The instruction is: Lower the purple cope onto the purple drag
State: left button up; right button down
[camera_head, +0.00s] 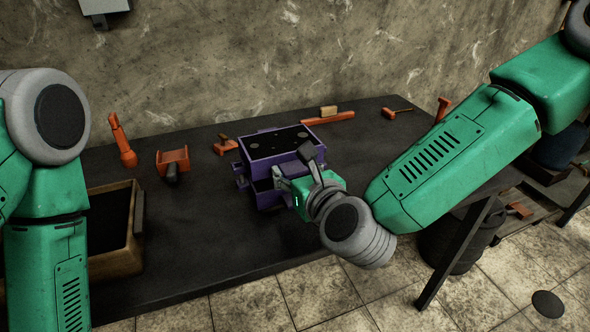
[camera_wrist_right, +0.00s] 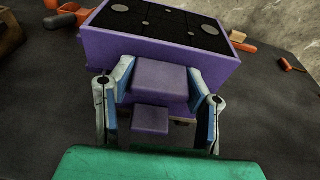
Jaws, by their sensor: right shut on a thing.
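The purple cope (camera_head: 268,147) is an open-topped box with dark sand and several round marks on its top face. My right gripper (camera_head: 292,172) is shut on the handle block on its near right side. In the right wrist view the fingers (camera_wrist_right: 160,85) flank this block, and the cope (camera_wrist_right: 150,50) fills the upper middle. The purple drag (camera_head: 266,196) is below the cope on the table, partly hidden by it and my gripper. Its smaller handle block (camera_wrist_right: 151,119) shows under the cope's block. Whether the two boxes touch I cannot tell. My left gripper is outside the picture.
A dark table (camera_head: 200,245) carries everything. A wooden sand-filled frame (camera_head: 130,262) stands at the left. Orange tools lie around the boxes: a rammer (camera_head: 122,142), a scoop (camera_head: 173,158) and a brush (camera_head: 328,117) behind. The table front is clear.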

jog(key=shift+d+r, duration=0.1)
jog(key=shift+d, duration=0.15)
jog(key=shift+a, duration=0.3)
dwell(0.4)
jog(key=shift+d, duration=0.1)
jog(key=shift+d+f+b, duration=0.1)
jog(key=shift+f+b, duration=0.2)
jog(key=shift+b, duration=0.2)
jog(key=shift+f+b, duration=1.1)
jog(key=shift+f, duration=0.1)
dwell(2.2)
dwell(0.4)
